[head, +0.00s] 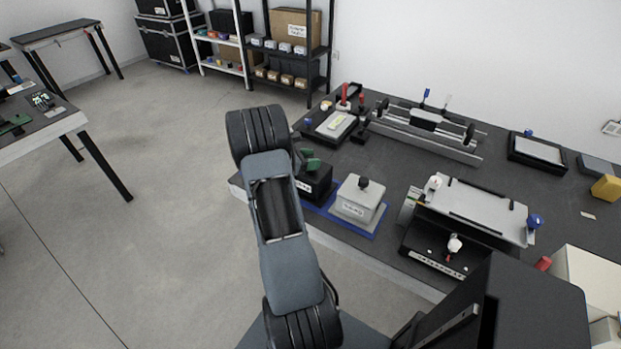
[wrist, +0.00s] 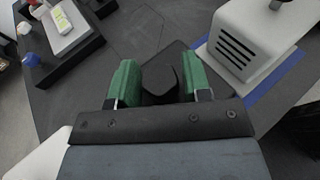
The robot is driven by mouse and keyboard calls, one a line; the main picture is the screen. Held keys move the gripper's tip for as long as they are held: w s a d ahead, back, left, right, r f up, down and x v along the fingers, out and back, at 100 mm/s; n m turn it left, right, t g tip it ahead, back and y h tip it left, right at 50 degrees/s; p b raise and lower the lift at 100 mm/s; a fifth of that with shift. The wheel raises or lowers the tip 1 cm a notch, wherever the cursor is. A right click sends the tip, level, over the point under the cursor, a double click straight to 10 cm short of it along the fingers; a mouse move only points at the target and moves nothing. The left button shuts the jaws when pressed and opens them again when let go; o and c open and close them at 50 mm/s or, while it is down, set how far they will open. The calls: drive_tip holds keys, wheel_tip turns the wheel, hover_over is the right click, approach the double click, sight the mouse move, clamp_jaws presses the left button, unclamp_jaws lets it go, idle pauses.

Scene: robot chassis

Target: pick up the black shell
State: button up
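The black shell (head: 318,187) is a black box with a white label, standing on a blue mat (head: 352,222) near the table's front edge. My gripper (head: 308,161) is right over it, with green fingertips pointing down. In the wrist view my gripper (wrist: 161,82) has its two green fingers on either side of the shell's black knob (wrist: 160,80). A narrow gap shows at the right finger; the left looks close to the knob. The fingers look open. My arm hides part of the shell in the head view.
A light grey shell (head: 357,202) with a black knob stands close to the right on the same mat. It also shows in the wrist view (wrist: 245,40). A black fixture with a label plate (head: 336,126) is behind. A metal fixture (head: 470,210) stands farther right.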

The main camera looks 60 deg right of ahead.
clamp_jaws()
drive_tip(key=shift+r, duration=0.15)
idle(0.6)
